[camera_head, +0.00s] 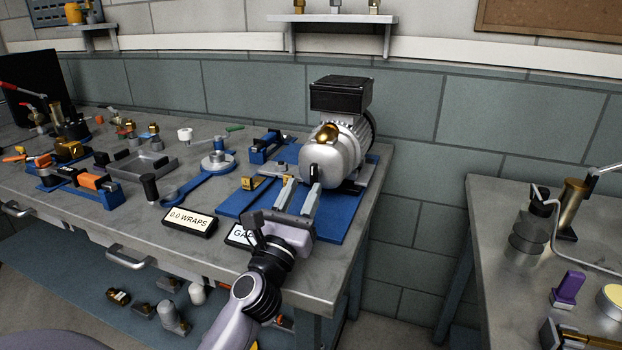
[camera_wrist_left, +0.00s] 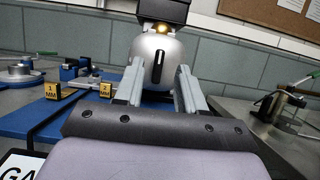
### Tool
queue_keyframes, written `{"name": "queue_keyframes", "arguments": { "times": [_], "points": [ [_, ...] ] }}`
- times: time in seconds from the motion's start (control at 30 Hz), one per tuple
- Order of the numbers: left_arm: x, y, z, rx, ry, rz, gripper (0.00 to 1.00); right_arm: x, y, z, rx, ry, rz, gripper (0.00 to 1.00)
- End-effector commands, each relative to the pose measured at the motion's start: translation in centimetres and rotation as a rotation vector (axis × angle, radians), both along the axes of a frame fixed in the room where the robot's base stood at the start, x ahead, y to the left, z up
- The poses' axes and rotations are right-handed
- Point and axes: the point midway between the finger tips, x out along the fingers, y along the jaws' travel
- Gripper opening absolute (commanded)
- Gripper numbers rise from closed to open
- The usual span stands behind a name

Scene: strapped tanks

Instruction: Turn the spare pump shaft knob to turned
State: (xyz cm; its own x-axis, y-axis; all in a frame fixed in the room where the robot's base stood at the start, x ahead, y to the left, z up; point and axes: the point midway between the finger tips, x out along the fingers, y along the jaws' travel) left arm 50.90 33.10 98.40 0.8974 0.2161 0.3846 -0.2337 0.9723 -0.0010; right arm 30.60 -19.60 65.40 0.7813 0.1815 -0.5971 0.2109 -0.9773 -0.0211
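The spare pump (camera_head: 340,150) stands on a blue mat (camera_head: 237,203) at the bench's right end, with a silver rounded housing, a black box on top and a brass cap. A dark upright bar on its front face (camera_wrist_left: 157,67) looks like the shaft knob; it stands about vertical. In the head view the knob (camera_head: 314,171) is partly behind a finger. My left gripper (camera_head: 300,186) is in front of the pump, its fingers apart and empty. In the left wrist view the gripper (camera_wrist_left: 160,68) has one finger on each side of the knob; contact is not visible. My right gripper is not in view.
Signs reading "0.0 WRAPS" (camera_head: 188,220) and "GA…" (camera_head: 240,236) stand at the bench front. A blue wrench-shaped tool (camera_head: 197,180) and small yellow blocks (camera_head: 257,183) lie left of the pump. Another bench (camera_head: 500,215) stands right, across a gap.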

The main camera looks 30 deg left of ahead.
Motion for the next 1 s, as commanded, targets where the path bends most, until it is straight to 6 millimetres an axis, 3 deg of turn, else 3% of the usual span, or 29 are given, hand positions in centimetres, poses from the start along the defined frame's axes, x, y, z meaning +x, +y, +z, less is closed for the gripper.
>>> {"name": "queue_keyframes", "arguments": {
  "times": [0.1, 0.3, 0.77, 0.9, 1.0],
  "points": [
    [1.9, 0.4, 1.1, 0.001, 0.0, -0.001, 0.39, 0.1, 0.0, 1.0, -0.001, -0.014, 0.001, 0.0],
    [3.9, 0.9, 1.9, 0.002, 0.001, 0.0, 0.39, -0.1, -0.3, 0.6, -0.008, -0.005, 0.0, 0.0],
    [4.8, 1.1, 2.2, 0.001, 0.001, -0.001, 0.39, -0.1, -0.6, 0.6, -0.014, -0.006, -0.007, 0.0],
    [4.8, 1.1, 2.2, 0.001, 0.001, -0.001, 0.0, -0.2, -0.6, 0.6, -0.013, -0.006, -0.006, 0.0],
    [4.8, 1.1, 2.2, 0.001, 0.001, -0.001, 0.0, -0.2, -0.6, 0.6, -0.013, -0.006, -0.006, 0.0]
  ]
}}
